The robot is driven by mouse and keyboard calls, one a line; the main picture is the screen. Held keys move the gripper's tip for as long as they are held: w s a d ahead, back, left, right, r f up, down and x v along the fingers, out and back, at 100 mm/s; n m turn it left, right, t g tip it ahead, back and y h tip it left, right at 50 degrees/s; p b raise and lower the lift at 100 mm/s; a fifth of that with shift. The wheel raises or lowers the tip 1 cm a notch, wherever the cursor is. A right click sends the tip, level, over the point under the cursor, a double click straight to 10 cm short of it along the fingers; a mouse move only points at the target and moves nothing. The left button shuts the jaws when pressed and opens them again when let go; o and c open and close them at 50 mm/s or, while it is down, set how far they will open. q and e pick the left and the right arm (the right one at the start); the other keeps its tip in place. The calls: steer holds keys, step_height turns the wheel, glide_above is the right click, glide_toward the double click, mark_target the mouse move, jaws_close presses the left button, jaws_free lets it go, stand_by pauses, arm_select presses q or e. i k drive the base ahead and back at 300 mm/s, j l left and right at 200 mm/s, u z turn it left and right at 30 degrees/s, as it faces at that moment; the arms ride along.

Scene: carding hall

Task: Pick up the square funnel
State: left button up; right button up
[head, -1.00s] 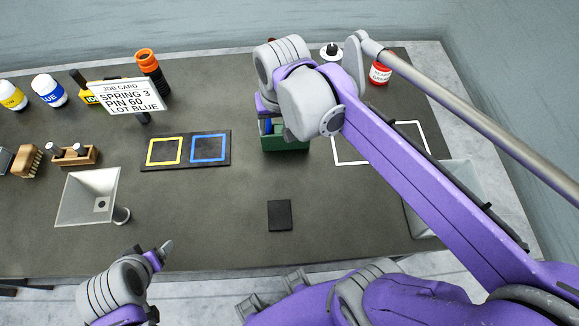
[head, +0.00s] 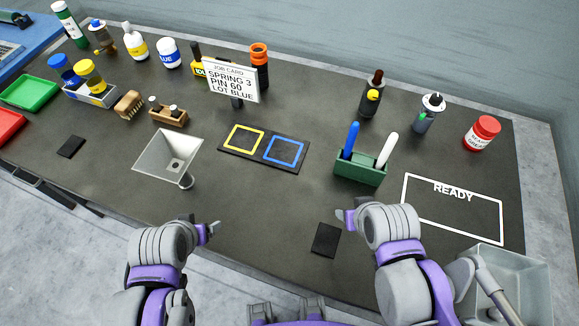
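The square funnel (head: 160,151), pale grey with a wide square mouth and a short spout, stands on the dark worktop left of centre in the head view. Its spout end shows at its lower right side. My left gripper (head: 213,230) is in front of the funnel, a little to its right, apart from it and holding nothing visible. Its finger gap is hard to make out. My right gripper (head: 344,216) is well to the right, beside a small black pad, with nothing visible in it; its fingers are also hard to judge.
A black tray with yellow and blue squares (head: 262,147) lies right of the funnel. A wooden holder (head: 169,117) and brush (head: 129,104) stand behind it. Worktop around the funnel's front is clear.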

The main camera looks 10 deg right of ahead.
mark_target(168, 157)
steer(key=k+j+u, duration=0.25)
steer(key=u, duration=0.15)
steer(key=k+j+u, duration=0.4)
steer(key=i, duration=0.45)
steer(key=j+u, duration=0.05)
steer(key=j, duration=0.05)
